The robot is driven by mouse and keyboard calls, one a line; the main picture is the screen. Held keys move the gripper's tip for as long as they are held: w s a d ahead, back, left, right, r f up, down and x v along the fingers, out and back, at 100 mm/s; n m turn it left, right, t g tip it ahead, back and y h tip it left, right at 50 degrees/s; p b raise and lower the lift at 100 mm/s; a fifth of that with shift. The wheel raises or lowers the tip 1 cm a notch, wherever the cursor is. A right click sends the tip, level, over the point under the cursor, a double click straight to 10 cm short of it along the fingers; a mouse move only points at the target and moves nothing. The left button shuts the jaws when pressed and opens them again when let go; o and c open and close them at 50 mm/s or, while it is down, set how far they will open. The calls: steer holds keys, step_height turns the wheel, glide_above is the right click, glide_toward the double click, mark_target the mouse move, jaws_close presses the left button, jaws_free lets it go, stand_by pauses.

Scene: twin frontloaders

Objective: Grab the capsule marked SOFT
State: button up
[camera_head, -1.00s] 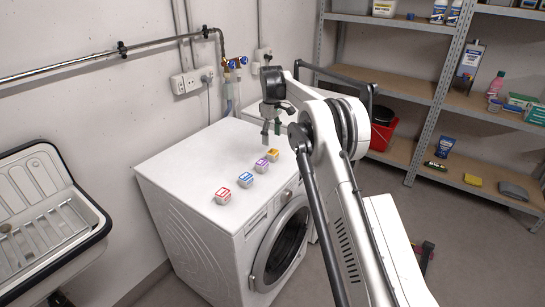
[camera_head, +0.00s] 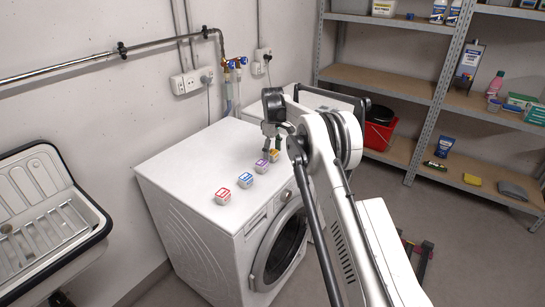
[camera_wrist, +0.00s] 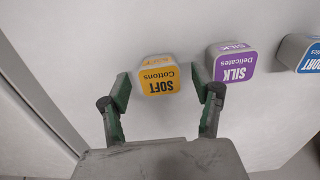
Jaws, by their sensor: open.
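The SOFT capsule (camera_wrist: 158,80) is a small box with a yellow-orange top reading "SOFT Cottons", upside down in the wrist view. In the head view the yellow capsule (camera_head: 275,155) is the farthest of the row on the washing machine, partly hidden by my gripper. My gripper (camera_wrist: 166,88) is open, with one green-padded finger on each side of the SOFT capsule. Both fingers look apart from it. In the head view my gripper (camera_head: 271,145) is low over the machine top, right at the yellow capsule.
On the white washing machine (camera_head: 180,170) stand the purple SILK capsule (camera_wrist: 231,62), the blue SPORT capsule (camera_wrist: 307,54) and a red capsule (camera_head: 222,196). SILK is close to one finger. The wall with pipes is behind; a sink (camera_head: 88,213) is at left.

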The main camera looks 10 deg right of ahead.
steer(key=c, duration=1.1)
steer(key=shift+r, duration=0.15)
